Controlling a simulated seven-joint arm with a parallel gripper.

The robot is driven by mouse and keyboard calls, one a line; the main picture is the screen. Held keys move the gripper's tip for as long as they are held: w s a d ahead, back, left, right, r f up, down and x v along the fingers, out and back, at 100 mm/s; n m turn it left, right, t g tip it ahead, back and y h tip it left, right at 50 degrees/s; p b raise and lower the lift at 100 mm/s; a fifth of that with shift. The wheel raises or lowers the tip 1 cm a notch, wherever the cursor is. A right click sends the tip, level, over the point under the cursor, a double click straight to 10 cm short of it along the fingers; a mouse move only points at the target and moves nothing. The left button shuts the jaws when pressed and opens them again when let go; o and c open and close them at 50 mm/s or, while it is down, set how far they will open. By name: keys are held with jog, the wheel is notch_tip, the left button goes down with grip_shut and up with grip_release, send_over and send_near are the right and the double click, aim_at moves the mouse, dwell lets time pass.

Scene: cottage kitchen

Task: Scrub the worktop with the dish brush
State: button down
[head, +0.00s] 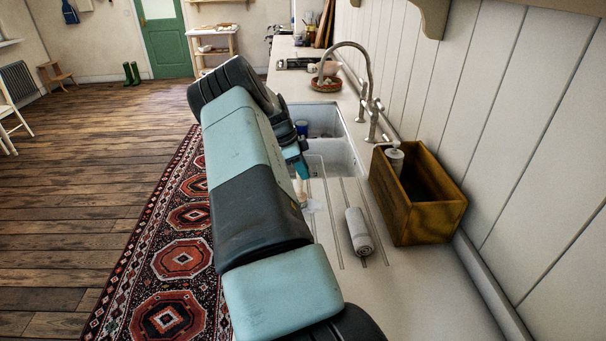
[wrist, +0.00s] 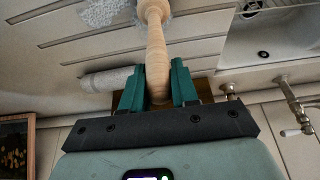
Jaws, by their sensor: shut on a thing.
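The dish brush has a pale turned wooden handle (wrist: 157,50), and my gripper (wrist: 157,88) is shut on it with green fingers on both sides. The brush head lies at the top edge of the wrist view and is mostly cut off. In the head view my gripper (head: 298,163) is partly hidden by my arm, and a bit of the brush (head: 301,197) shows below it, over the grooved drainer. The pale worktop (head: 425,290) carries a whitish speckled patch (wrist: 104,12) beside the brush head. I cannot tell whether the bristles touch the worktop.
A grey-white roll (head: 358,232) lies on the drainer grooves. A wooden crate (head: 428,218) with a pale cylinder inside stands against the wall. The double sink (head: 338,155) and curved tap (head: 371,90) are beyond. A bowl on a woven mat (head: 326,84) stands farther back. The near worktop is clear.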

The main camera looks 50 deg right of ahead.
jog(key=s+d, duration=0.2)
jog(key=d, duration=0.4)
jog(key=s+a, duration=0.9)
jog(key=a, duration=0.1)
notch_tip(320, 180, up, 8)
jog(key=shift+w+d, duration=0.15)
jog(key=shift+d, duration=0.05)
dwell(0.8)
